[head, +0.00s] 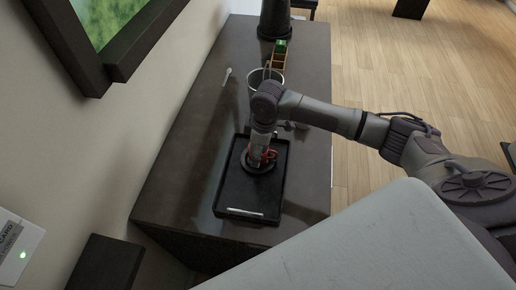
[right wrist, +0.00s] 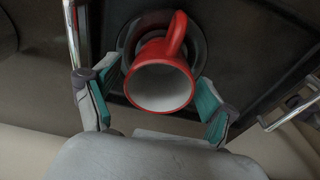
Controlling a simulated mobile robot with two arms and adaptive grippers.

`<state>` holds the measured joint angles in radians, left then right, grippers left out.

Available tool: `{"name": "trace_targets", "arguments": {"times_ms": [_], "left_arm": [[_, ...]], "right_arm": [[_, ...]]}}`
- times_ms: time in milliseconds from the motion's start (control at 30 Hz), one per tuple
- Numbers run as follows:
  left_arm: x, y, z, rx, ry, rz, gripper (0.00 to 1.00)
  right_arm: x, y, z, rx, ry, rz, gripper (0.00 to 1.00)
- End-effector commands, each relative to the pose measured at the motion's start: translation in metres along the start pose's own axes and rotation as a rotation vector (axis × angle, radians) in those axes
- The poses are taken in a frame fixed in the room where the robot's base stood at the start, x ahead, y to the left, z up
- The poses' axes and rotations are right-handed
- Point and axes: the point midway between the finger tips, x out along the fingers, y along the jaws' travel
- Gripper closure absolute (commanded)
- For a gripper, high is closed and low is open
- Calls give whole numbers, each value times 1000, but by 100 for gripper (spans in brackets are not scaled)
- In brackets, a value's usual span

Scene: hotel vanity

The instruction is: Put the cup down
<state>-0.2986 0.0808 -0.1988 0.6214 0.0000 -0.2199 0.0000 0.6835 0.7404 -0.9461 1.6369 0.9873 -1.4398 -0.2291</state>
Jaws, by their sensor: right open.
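A red cup (right wrist: 160,86) with a pale inside stands on a round dark saucer (right wrist: 127,42) in the right wrist view. Its handle points to the top of that picture. My right gripper (right wrist: 156,98) is open, with one teal-lined finger on each side of the cup; whether either pad touches it I cannot tell. In the head view the cup (head: 269,155) shows only partly behind my gripper, on the saucer (head: 258,170) in the black tray (head: 229,196). My left gripper is not in view.
The tray lies on a dark vanity top (head: 195,165). Behind it are a glass-like container (head: 257,78), a small wooden holder (head: 278,62) and a dark bin-like object (head: 273,18). A white stick-like item (head: 227,76) lies near the wall. The counter left of the tray is clear.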

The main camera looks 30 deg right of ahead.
Motion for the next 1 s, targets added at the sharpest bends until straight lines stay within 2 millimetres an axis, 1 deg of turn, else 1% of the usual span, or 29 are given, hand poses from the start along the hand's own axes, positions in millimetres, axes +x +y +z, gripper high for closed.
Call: {"name": "trace_targets", "arguments": {"times_ms": [167,267,367,700,833,1000], "left_arm": [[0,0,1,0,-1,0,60],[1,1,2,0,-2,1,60],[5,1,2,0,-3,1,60],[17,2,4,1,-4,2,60],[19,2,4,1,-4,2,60],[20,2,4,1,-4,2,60]], "right_arm": [[-1,0,0,0,0,1,16],[-7,1,0,0,1,2,16],[-21,1,-1,0,2,4,16],[-92,1,-1,-1,3,4,16],[-111,1,-1,1,2,2,16],[-122,0,0,0,0,0,16]]}}
